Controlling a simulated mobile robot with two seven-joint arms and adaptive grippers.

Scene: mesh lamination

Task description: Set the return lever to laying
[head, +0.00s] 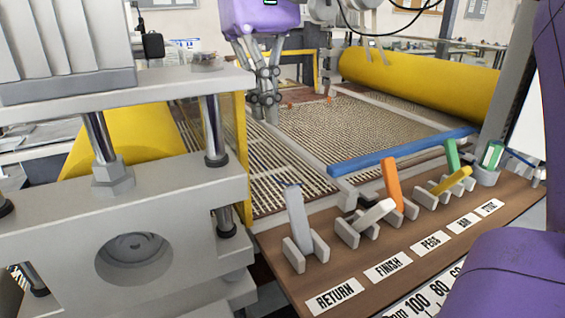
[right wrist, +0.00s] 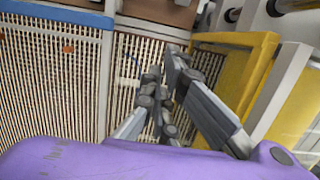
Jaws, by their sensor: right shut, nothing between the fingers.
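The return lever (head: 297,215) is a light grey handle in a grey bracket at the near left of the brown control panel (head: 350,278). It stands nearly upright, tilted slightly back, above the white RETURN label (head: 335,296). No laying mark is readable. My right gripper (head: 264,112) hangs over the mesh bed in the head view, well behind and above the lever, not touching it. Its fingers are shut and empty. My left gripper is not in view.
The light grey finish lever (head: 376,212) lies tilted beside the return lever. An orange lever (head: 391,182), a yellow lever (head: 455,179) and green handles stand further right. A blue bar (head: 400,150) runs behind them. A grey press (head: 110,210) fills the left.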

